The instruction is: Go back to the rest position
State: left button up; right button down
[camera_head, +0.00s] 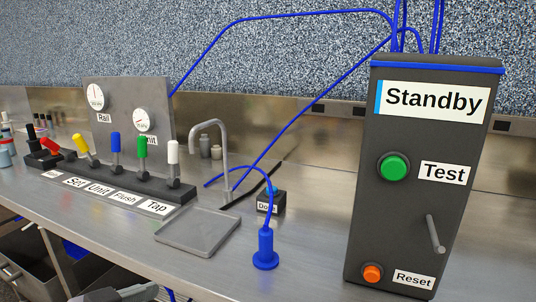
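A grey rounded part of my own body (120,293) shows at the bottom edge of the head view, left of the middle. It is cut off by the frame, and I cannot make out fingers or anything held. It appears to be below the front edge of the steel counter (320,270), apart from the things on it. My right gripper is not in view.
Blue tubes arch above. An open grey bin (35,270) is below left.

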pick_arm(q)
jog(key=s+a+f+n+y, duration=0.1)
jog(key=s+f+n+y, duration=0.1)
jog(key=f, duration=0.9)
jog(key=s+a+f+n+y, duration=0.2)
jog(key=f, duration=0.9)
jog(key=s+f+y, duration=0.2)
jog(key=s+f, duration=0.5)
jog(key=shift+f+g+p, duration=0.35)
jog(key=shift+g+p, duration=0.05)
jog(key=shift+p, duration=0.05)
